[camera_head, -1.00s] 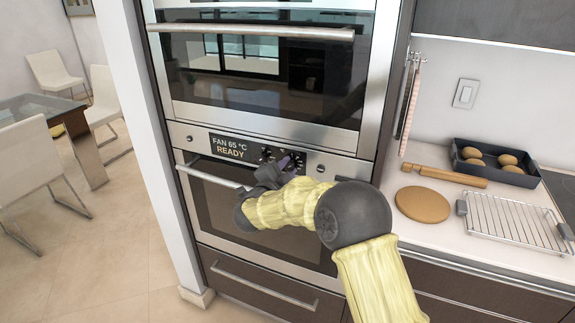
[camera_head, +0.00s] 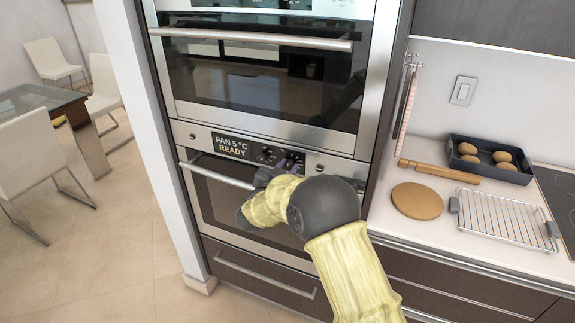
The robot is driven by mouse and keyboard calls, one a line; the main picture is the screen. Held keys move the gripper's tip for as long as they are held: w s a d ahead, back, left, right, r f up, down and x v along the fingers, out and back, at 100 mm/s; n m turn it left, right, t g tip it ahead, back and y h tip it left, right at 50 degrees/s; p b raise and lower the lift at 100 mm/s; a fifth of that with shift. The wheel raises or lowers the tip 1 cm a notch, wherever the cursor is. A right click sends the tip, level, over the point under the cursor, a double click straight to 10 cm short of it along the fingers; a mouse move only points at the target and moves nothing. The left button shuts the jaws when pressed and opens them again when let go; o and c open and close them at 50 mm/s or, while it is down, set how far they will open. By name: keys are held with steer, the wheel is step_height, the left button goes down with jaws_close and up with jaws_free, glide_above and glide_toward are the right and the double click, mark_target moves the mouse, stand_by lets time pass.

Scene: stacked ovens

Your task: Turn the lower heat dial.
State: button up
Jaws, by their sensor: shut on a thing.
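The lower oven's steel control panel (camera_head: 200,140) crosses the middle of the head view. Its display (camera_head: 231,146) reads "FAN 5 °C READY". A dark dial (camera_head: 266,153) with pale marks around it shows just right of the display. My gripper (camera_head: 288,162) is at the panel to the right of that dial, shut on the lower heat dial. The fingers and my wrist mostly hide the held dial, so its pointer cannot be read.
The lower oven's door handle (camera_head: 215,173) runs just below the panel, close to my wrist. The upper oven handle (camera_head: 250,37) juts out above. On the right counter are a round board (camera_head: 416,201), a rolling pin (camera_head: 440,171) and a wire rack (camera_head: 500,215).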

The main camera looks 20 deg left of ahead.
steer(key=shift+s+f+n, duration=0.1)
steer(key=shift+f+n, duration=0.2)
steer(key=o, duration=1)
steer(key=shift+r, duration=0.2)
steer(key=s+a+b, duration=0.1)
steer(key=s+b, duration=0.1)
steer(key=s, duration=1.5)
steer(key=shift+s+a+b, duration=0.2)
steer(key=shift+b, duration=0.2)
